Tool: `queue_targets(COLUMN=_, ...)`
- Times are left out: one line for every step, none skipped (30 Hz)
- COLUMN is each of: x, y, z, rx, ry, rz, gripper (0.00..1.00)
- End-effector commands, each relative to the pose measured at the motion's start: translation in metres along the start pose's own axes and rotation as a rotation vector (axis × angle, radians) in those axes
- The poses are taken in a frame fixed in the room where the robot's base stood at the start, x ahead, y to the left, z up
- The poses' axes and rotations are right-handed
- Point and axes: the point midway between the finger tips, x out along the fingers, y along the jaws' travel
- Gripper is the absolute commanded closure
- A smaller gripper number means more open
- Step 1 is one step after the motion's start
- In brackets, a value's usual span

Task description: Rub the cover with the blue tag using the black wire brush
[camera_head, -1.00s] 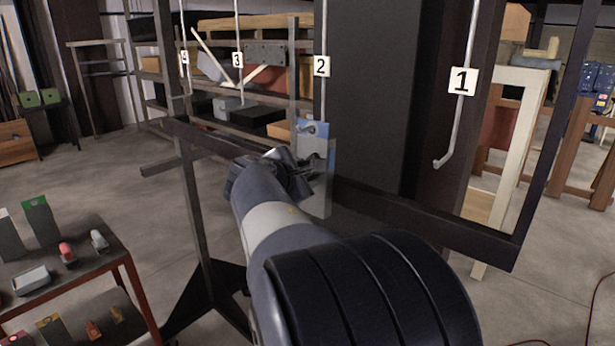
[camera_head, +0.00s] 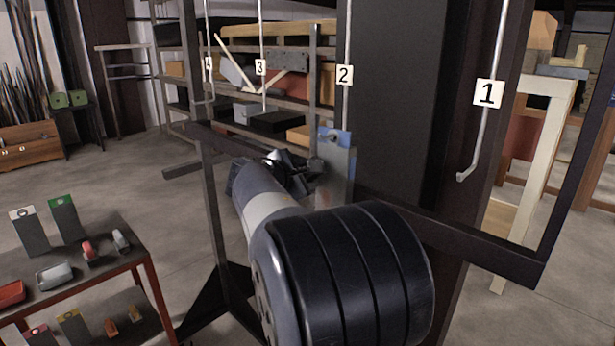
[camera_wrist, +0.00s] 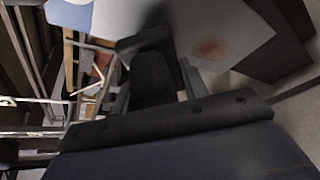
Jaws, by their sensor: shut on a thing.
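The cover with the blue tag (camera_head: 337,175) is a flat grey plate hanging upright from the hook marked 2. In the wrist view, the cover (camera_wrist: 235,28) fills the top, with a reddish-brown patch on its face and blue at its upper left corner. My gripper (camera_head: 303,170) is at the cover's left side, partly hidden by my own arm. It is shut on a dark block, which looks like the black wire brush (camera_wrist: 150,75). The brush is close to the cover's face; I cannot tell whether they touch.
A dark rail (camera_head: 440,226) runs below the hooks. Hook 1 (camera_head: 480,150) hangs empty at right. A table (camera_head: 95,262) at left holds other tagged covers and small objects. Shelves (camera_head: 285,90) stand behind. The floor between is open.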

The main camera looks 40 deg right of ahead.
Motion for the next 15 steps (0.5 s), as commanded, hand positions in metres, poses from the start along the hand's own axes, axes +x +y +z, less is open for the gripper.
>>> queue_targets(x=0.000, y=0.000, z=0.001, rx=0.000, ry=-0.001, rz=0.001, gripper=0.77)
queue_targets(x=0.000, y=0.000, z=0.001, rx=0.000, ry=-0.001, rz=0.000, gripper=0.77)
queue_targets(x=-0.001, y=0.000, z=0.000, rx=0.000, ry=0.000, rz=0.001, gripper=0.77)
queue_targets(x=-0.001, y=0.000, z=0.000, rx=0.000, ry=0.000, rz=0.001, gripper=0.77)
queue_targets(x=-0.003, y=0.000, z=-0.001, rx=0.000, ry=0.000, rz=0.001, gripper=0.77)
queue_targets(x=-0.005, y=0.000, z=-0.002, rx=0.000, ry=0.000, rz=0.001, gripper=0.77)
queue_targets(x=-0.008, y=0.000, z=-0.003, rx=0.000, ry=0.000, rz=0.001, gripper=0.77)
queue_targets(x=-0.010, y=0.000, z=-0.004, rx=0.000, ry=0.001, rz=0.002, gripper=0.77)
queue_targets(x=-0.014, y=0.000, z=-0.006, rx=0.000, ry=0.002, rz=0.003, gripper=0.77)
queue_targets(x=-0.017, y=0.000, z=-0.007, rx=0.000, ry=0.001, rz=0.003, gripper=0.77)
queue_targets(x=-0.020, y=0.000, z=-0.008, rx=0.000, ry=0.001, rz=0.002, gripper=0.77)
queue_targets(x=-0.024, y=0.000, z=-0.010, rx=0.000, ry=0.002, rz=0.002, gripper=0.77)
queue_targets(x=-0.026, y=0.000, z=-0.011, rx=0.001, ry=0.002, rz=0.003, gripper=0.77)
queue_targets(x=-0.029, y=0.000, z=-0.012, rx=0.001, ry=0.001, rz=0.003, gripper=0.77)
queue_targets(x=-0.033, y=0.000, z=-0.013, rx=0.001, ry=0.001, rz=0.002, gripper=0.77)
